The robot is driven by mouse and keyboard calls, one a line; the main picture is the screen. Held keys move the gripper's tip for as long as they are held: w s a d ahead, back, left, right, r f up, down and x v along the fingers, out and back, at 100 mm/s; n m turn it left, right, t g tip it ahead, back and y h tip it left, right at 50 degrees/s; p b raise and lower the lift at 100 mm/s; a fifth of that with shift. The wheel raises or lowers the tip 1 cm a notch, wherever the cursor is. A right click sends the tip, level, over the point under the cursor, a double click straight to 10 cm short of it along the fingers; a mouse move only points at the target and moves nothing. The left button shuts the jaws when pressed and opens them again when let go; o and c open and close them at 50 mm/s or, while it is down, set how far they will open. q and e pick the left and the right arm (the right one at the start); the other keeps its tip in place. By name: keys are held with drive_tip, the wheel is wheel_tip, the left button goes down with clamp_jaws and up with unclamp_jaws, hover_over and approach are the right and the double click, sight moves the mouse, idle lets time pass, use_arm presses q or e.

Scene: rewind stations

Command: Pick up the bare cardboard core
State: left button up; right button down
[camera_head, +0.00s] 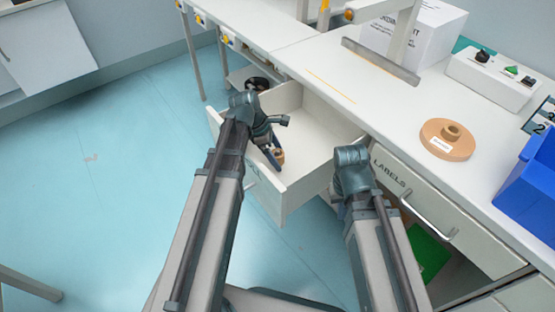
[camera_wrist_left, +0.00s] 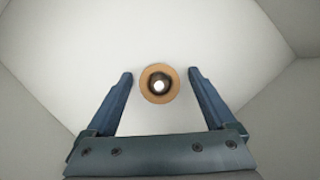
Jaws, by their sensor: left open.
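The bare cardboard core (camera_head: 279,155) stands inside the open white drawer (camera_head: 318,150), partly hidden by my left gripper in the head view. In the left wrist view the core (camera_wrist_left: 147,93) is a brown ring seen from above, with a hole through its middle. My left gripper (camera_wrist_left: 160,76) is open, with one finger on each side of the core and a gap on both sides. It reaches down into the drawer in the head view (camera_head: 272,160). My right arm's wrist (camera_head: 353,170) is beside the drawer's right side, and its fingers are hidden.
The drawer walls (camera_wrist_left: 285,85) surround my left gripper. On the counter (camera_head: 340,88) are a tan disc with a hub (camera_head: 447,139), a control box (camera_head: 492,78), a white carton (camera_head: 420,35) and a blue bin (camera_head: 535,185). A closed drawer labelled LABELS (camera_head: 440,210) is at the right.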

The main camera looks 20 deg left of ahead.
use_arm(q)
drive_tip(key=c, duration=1.4)
drive_tip(key=shift+r, duration=0.15)
wheel_tip(320, 180, up, 10)
drive_tip(key=p, duration=1)
